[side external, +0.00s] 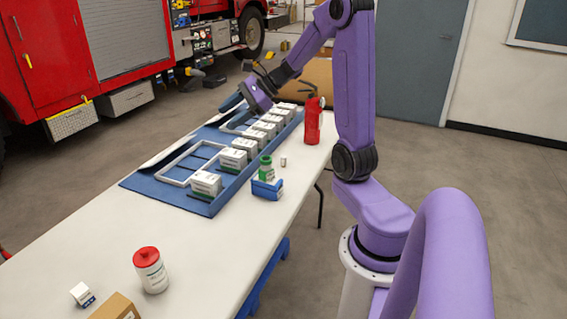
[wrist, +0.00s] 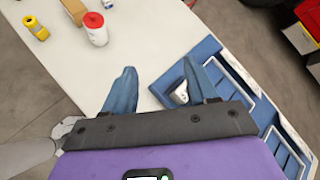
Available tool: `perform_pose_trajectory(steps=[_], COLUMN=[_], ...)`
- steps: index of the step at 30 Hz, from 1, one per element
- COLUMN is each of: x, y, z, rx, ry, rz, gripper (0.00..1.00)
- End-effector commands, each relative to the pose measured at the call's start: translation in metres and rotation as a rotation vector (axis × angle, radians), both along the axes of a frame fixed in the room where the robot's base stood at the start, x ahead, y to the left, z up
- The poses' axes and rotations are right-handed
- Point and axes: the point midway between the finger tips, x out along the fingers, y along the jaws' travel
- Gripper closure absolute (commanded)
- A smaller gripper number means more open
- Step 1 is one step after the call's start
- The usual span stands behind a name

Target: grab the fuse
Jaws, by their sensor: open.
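I cannot clearly identify the fuse. A tiny pale piece (side external: 283,161) stands on the table to the right of the blue tray (side external: 155,183) in the side external view; it is too small to name. My gripper (side external: 256,92) is above the far part of the tray, partly hidden by its own wrist. In the wrist view its two blue fingers (wrist: 158,82) are spread apart. A small white item (wrist: 181,93) shows between them, close beside the right finger; nothing is visibly gripped.
Several white cartons (side external: 232,158) line the tray. A green bottle (side external: 265,166) in a blue holder (side external: 266,188) and a red bottle (side external: 313,124) stand on its right. A red-lidded jar (side external: 151,272) and cardboard box (side external: 116,307) are nearer. The table's (side external: 215,255) near middle is clear.

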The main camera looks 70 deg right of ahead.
Motion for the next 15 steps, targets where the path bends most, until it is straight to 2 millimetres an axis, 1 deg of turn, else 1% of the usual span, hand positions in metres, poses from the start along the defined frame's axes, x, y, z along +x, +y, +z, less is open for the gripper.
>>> perform_pose_trajectory(steps=[1,2,3,5,6,8,9,12,15], x=[0.0,0.0,-0.002,-0.008,-0.014,-0.024,-0.032,-0.055,-0.077], y=[-0.029,-0.045,-0.066,-0.098,-0.119,-0.151,-0.17,-0.21,-0.242], z=[-0.001,-0.001,-0.001,-0.001,-0.002,-0.002,-0.003,-0.005,-0.006], rx=[0.042,0.066,0.099,0.148,0.182,0.23,0.261,0.326,0.379], ry=[0.0,-0.003,-0.008,-0.017,-0.026,-0.044,-0.053,-0.082,-0.113], rz=[-0.117,-0.181,-0.268,-0.396,-0.482,-0.607,-0.685,-0.852,-0.989], gripper=[0.43,0.43,0.43,0.43,0.43,0.43,0.43,0.43,0.43])
